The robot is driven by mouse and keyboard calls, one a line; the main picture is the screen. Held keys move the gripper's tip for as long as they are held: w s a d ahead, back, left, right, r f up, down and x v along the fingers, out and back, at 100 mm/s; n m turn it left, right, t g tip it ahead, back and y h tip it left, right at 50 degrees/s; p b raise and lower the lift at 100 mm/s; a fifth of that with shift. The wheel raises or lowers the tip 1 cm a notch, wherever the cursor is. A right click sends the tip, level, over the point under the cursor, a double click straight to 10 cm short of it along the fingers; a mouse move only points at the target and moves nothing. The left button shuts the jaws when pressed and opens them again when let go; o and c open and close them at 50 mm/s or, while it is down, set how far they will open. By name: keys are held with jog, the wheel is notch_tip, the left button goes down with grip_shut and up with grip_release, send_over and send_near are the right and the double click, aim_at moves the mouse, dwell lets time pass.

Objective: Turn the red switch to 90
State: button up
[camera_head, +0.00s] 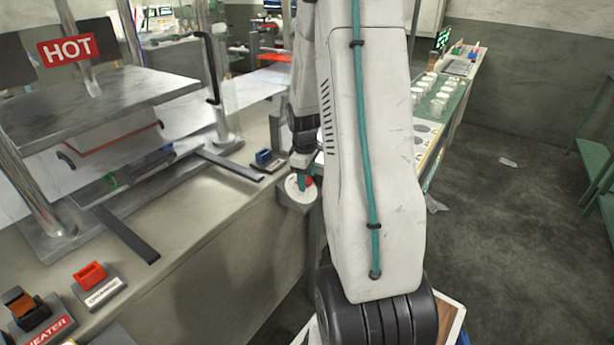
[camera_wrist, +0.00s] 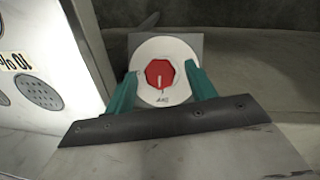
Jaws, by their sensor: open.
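The red switch (camera_wrist: 159,75) is an octagonal knob with a pale pointer line, seen in the wrist view at the centre of a round white dial (camera_wrist: 150,53). The pointer line runs nearly straight up and down in that picture. Small dark marks on the dial are too blurred to read. My gripper (camera_wrist: 160,88) is open, with one teal finger on each side of the knob; I cannot tell whether they touch it. In the head view the red switch (camera_head: 309,181) and dial (camera_head: 297,194) show at the bench corner, partly hidden by my gripper (camera_head: 304,178).
A press with a HOT sign (camera_head: 67,48) stands at the left on the bench. HEATER (camera_head: 40,325) and orange (camera_head: 90,275) rocker switches sit at the lower left. A small blue item (camera_head: 263,157) lies near the dial. A green-topped table (camera_head: 446,98) stands behind my arm. Open floor lies right.

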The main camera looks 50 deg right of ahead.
jog(key=c, duration=1)
jog(key=shift+o, duration=0.2)
jog(key=shift+m, duration=0.3)
jog(key=m+y, duration=0.2)
jog(key=m, duration=0.1)
jog(key=shift+d, duration=0.25)
jog(key=m+y, duration=0.2)
jog(key=m, duration=0.2)
jog(key=shift+d, duration=0.2)
jog(key=m+y, duration=0.1)
jog(key=m, duration=0.1)
jog(key=m+t+y, duration=0.1)
jog(key=m, duration=0.1)
jog(key=shift+s+d+f, duration=0.1)
jog(key=shift+s+d, duration=0.05)
jog(key=shift+s+d+f+m+t+y, duration=0.1)
jog(key=shift+m+t+y, duration=0.4)
jog(key=shift+m, duration=0.6)
jog(key=shift+m+t+y, duration=0.2)
jog(key=shift+m+t, duration=0.5)
jog(key=shift+m, duration=0.4)
